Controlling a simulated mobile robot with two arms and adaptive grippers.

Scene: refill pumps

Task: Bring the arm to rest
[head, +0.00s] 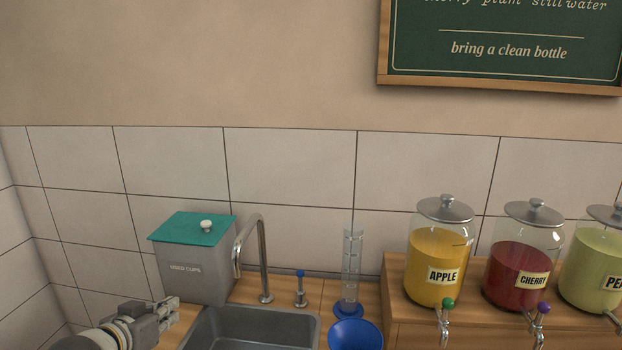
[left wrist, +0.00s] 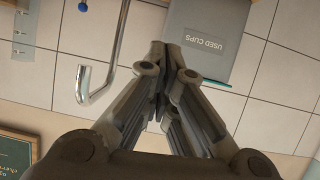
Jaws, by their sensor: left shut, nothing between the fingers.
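My left gripper (head: 168,308) is at the lower left of the head view, in front of the grey used-cups bin and by the left edge of the sink. Its fingers are shut with nothing between them. In the left wrist view the shut fingers (left wrist: 160,85) point toward the grey used-cups bin (left wrist: 208,40), whose label shows close by. The right gripper is in neither view.
The bin (head: 194,275) has a teal lid. A sink (head: 250,325) with a tall tap (head: 264,260) lies to its right. A measuring cylinder (head: 352,270), a blue bowl (head: 355,335) and jars of apple (head: 437,262), cherry (head: 518,270) and pale green liquid (head: 597,265) stand further right.

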